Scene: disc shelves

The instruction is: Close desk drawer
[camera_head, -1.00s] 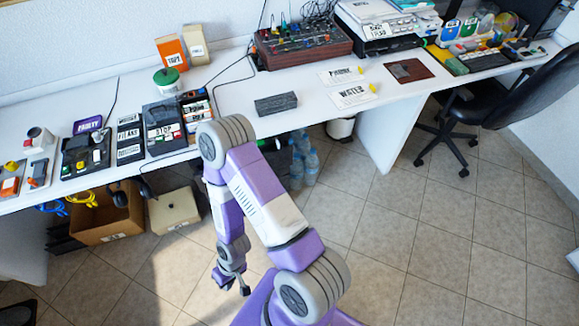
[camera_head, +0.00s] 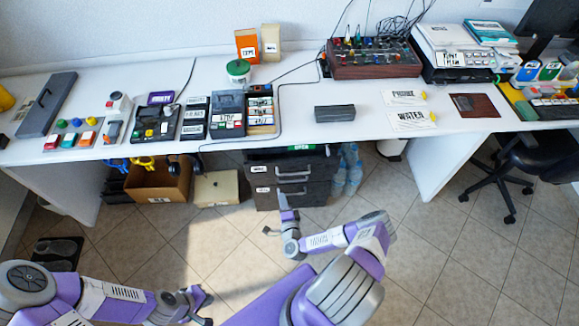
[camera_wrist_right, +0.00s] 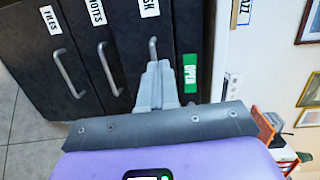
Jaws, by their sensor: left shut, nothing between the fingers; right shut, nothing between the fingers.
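A dark drawer cabinet (camera_head: 262,190) stands under the desk in the head view, with pull handles and white labels on its drawer fronts. The right wrist view shows its fronts turned sideways, with a FILES drawer (camera_wrist_right: 70,100), a NOTES drawer (camera_wrist_right: 112,75) and another handled drawer (camera_wrist_right: 132,35). A panel with a green label (camera_wrist_right: 190,72) lies beside them. My right gripper (camera_head: 283,203) is shut and empty, in front of the cabinet. Its fingers (camera_wrist_right: 158,72) overlap a handle's end; contact is unclear. How far any drawer stands out is unclear. My left gripper (camera_head: 198,300) is shut and empty, low over the floor.
The white desk (camera_head: 370,118) is above the cabinet, crowded with devices. A cardboard box (camera_head: 157,185) and a beige box (camera_head: 216,188) stand left of the cabinet. Bottles (camera_head: 350,170) stand at its right. An office chair (camera_head: 510,180) is at the right. The middle floor is clear.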

